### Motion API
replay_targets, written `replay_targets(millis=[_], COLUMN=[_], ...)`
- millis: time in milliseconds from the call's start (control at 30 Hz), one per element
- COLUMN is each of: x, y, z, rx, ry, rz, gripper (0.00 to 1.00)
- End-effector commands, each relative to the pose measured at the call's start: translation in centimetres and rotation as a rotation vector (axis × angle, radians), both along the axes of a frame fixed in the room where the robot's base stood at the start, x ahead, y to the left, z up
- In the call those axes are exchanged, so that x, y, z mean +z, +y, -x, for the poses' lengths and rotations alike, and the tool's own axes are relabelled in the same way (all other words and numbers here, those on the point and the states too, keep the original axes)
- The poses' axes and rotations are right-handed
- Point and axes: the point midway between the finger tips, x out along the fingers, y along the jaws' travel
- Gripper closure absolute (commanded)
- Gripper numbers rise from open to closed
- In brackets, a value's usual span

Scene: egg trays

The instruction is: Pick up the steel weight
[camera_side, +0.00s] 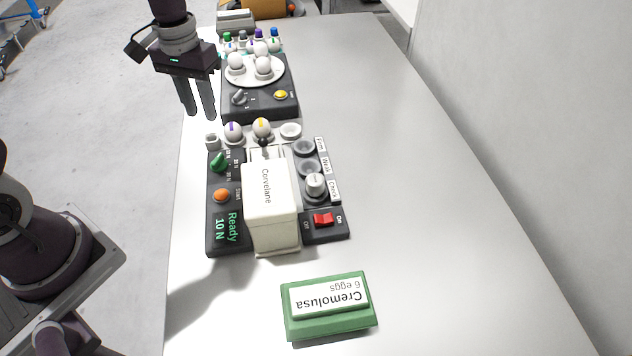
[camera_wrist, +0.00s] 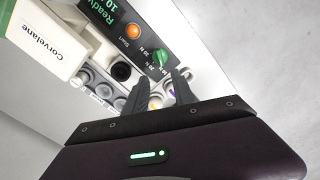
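I cannot pick out the steel weight with certainty. A pale, short cylinder (camera_side: 315,184) stands upright in the round holder nearest the red switch on the dark tester panel (camera_side: 228,247); it may be the weight. My gripper (camera_side: 202,115) is up at the left edge of the table, above and left of the tester, well apart from that cylinder. Its two fingers point down with a gap between them and nothing in it. In the wrist view my gripper (camera_wrist: 160,80) also shows spread fingers, with the tester's green knob (camera_wrist: 160,58) beyond them.
A cream Corvelane box-shaped unit (camera_side: 270,210) rises from the tester. White and marked eggs (camera_side: 262,127) stand behind it. Farther back is a dark device with a white egg plate (camera_side: 254,78). A green Cremolusa egg carton (camera_side: 330,325) lies in front. The table's right side is clear.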

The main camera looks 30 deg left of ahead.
Motion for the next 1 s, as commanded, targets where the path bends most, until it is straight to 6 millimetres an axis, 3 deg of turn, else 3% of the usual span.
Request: replay_targets(millis=[33, 200, 500, 567, 667, 800, 1000], x=[0.0, 0.0, 0.4, 1.7, 5.7, 5.1, 5.0], y=[0.0, 0.0, 0.0, 0.0, -0.2, -7.7, -17.9], z=[0.0, 0.0, -0.1, -0.1, -0.4, -4.7, -7.2], rx=[0.0, 0.0, 0.0, -0.001, -0.015, -0.498, -1.044], ry=[0.0, 0.0, -0.003, -0.006, -0.011, 0.003, 0.003], rz=[0.0, 0.0, -0.001, -0.002, -0.003, -0.009, -0.004], gripper=[0.69, 0.39, 0.39, 0.39, 0.39, 0.39, 0.39])
